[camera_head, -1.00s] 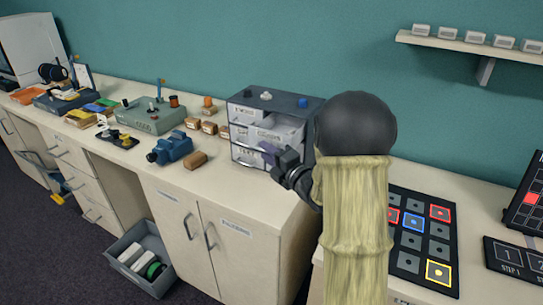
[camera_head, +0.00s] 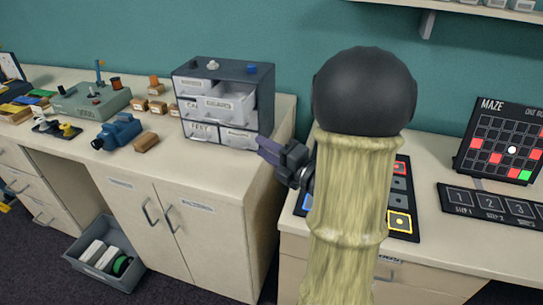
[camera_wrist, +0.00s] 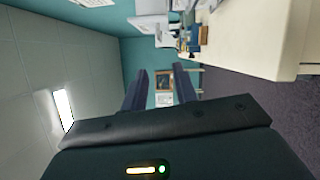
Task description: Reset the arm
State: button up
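My gripper (camera_head: 268,148) is in front of the right side of the small drawer cabinet (camera_head: 262,82) in the head view. My arm in its pale sleeve hides part of the counter behind it. In the wrist view my gripper (camera_wrist: 160,90) has its two dark fingers apart, with nothing between them but the distant room. The cabinet is grey with pale labelled drawers. One upper drawer, labelled gears (camera_head: 222,105), sticks out. I cannot tell how far my gripper is from the cabinet.
A blue device (camera_head: 118,131) and a brown block (camera_head: 146,142) lie left of the cabinet. A button board (camera_head: 400,200), a number strip (camera_head: 490,205) and a maze panel (camera_head: 500,140) are on the right counter. A grey bin (camera_head: 105,258) stands on the floor.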

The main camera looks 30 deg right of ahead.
jog(key=shift+s+d, duration=0.25)
jog(key=shift+s, duration=0.4)
